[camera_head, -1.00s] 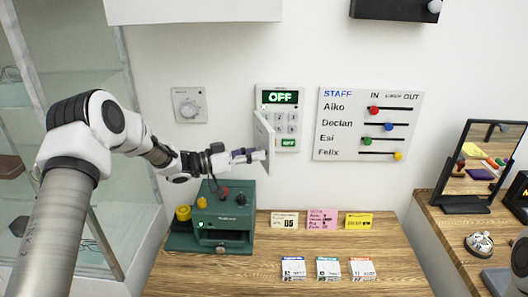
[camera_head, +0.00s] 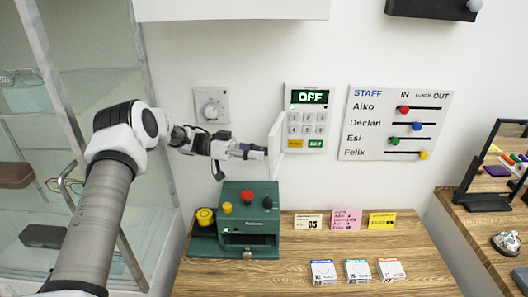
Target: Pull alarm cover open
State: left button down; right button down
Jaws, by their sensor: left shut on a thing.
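The alarm panel (camera_head: 307,118) is on the white wall with a lit green OFF display (camera_head: 309,97) and a keypad (camera_head: 306,124). Its pale cover (camera_head: 277,143) stands swung out from the panel's left edge, seen nearly edge-on, and the keys are uncovered. My left gripper (camera_head: 262,152) is shut on the cover's free edge, left of the panel; its fingertips are small and partly hard to make out. My right gripper is not in view.
A green machine (camera_head: 248,222) with a red knob stands on the wooden counter (camera_head: 330,247) below my left gripper. Cards and small boxes lie to its right. A dial (camera_head: 211,106), a staff board (camera_head: 394,124) and a glass cabinet (camera_head: 28,180) flank the panel.

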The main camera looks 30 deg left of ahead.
pick_arm(q)
jog(key=shift+r, duration=0.2)
jog(key=c, duration=1.1)
grip_release()
jog(key=o, duration=0.3)
jog(key=shift+w, duration=0.1)
jog(key=shift+o, duration=0.2)
jog(key=shift+d+f, duration=0.1)
jog(key=v, duration=0.7)
jog(key=shift+a, duration=0.3)
jog(key=shift+d, duration=0.1)
